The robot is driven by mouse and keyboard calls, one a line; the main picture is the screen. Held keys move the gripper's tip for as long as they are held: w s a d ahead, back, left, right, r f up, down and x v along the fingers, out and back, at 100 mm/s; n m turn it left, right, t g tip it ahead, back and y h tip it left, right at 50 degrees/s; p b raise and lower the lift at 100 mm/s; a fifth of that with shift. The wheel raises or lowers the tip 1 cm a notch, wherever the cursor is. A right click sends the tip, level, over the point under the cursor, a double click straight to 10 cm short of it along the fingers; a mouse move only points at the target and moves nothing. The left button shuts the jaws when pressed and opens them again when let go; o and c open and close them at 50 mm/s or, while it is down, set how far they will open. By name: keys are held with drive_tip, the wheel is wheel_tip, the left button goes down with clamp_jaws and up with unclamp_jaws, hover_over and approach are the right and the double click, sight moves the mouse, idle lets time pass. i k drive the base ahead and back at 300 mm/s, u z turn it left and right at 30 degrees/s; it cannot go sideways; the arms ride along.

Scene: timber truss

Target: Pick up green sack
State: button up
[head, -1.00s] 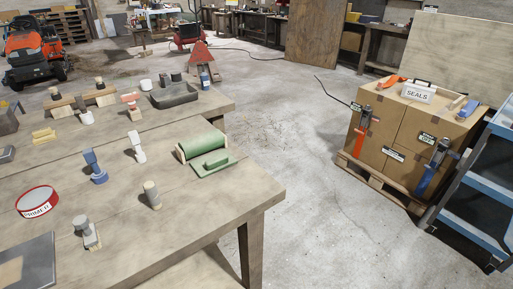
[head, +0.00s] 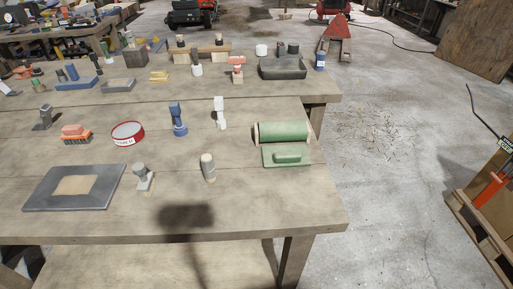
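I see nothing that is clearly a green sack. The green things in the head view are a green roll (head: 284,132) with pale wooden ends and a flat green block with a raised handle (head: 287,155), like a hand float. They lie close together near the right end of the front wooden table (head: 255,205). My gripper is not in view. A dark shadow, perhaps of my arm, falls on the table's front edge.
On the table are a red-rimmed tin (head: 128,133), a dark slab (head: 75,187), a blue tool (head: 178,120) and several small tools. A grey tray (head: 283,68) sits on the table behind. The concrete floor right of the table is mostly clear. A box (head: 495,190) stands at the right edge.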

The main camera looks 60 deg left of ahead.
sight(291, 156)
drive_tip(key=u, duration=0.9)
drive_tip(key=i, duration=0.85)
drive_tip(key=u, duration=0.85)
